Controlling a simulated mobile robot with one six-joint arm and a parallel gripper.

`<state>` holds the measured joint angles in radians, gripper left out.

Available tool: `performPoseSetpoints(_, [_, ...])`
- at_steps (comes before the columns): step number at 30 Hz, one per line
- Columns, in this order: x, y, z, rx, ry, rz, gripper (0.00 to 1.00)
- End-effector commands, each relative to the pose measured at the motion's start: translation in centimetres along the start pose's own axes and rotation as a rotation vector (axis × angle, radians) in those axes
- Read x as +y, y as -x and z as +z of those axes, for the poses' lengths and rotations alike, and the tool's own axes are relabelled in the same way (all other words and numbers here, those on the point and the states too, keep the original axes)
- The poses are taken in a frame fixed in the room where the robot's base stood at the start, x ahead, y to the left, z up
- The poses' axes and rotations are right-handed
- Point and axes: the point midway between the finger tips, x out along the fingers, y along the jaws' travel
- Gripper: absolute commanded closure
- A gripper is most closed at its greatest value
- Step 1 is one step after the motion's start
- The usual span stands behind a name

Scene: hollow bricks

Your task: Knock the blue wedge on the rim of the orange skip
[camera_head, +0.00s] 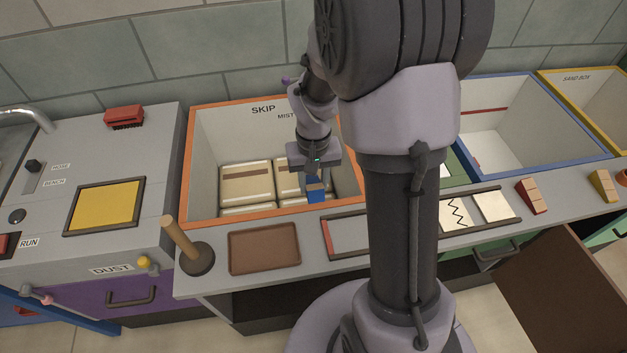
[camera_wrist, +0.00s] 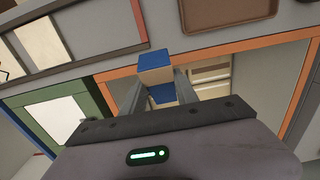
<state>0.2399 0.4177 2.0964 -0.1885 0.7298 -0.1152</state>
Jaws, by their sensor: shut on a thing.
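The blue wedge (camera_head: 315,195), with a pale wood-coloured part, is held between the fingers of my gripper (camera_head: 314,180). In the wrist view the wedge (camera_wrist: 155,60) sticks out past the fingertips of my gripper (camera_wrist: 157,82). The orange skip (camera_head: 250,213) is an open box with an orange rim, marked SKIP. The wedge is at the inner side of its front rim, and in the wrist view it overlaps the orange rim (camera_wrist: 215,53). I cannot tell whether wedge and rim touch.
Pale packs (camera_head: 246,184) lie inside the skip. A brown tray (camera_head: 264,248) and a plunger (camera_head: 187,243) stand on the ledge in front. A red wedge (camera_head: 531,197) and a yellow wedge (camera_head: 603,186) are farther right. A blue-rimmed box (camera_head: 540,172) stands right of my arm.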

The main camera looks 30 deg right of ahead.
Motion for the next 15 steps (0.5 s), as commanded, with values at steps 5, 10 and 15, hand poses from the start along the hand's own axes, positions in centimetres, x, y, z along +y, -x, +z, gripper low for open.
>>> performPoseSetpoints(5, [0.0, -0.3, 0.0, 0.0, 0.0, 0.0, 1.0])
performPoseSetpoints(10, [0.0, -0.7, 0.0, 0.0, 0.0, 0.0, 1.0])
performPoseSetpoints(15, [0.0, -5.2, 0.0, -0.002, 0.0, 0.0, 1.0])
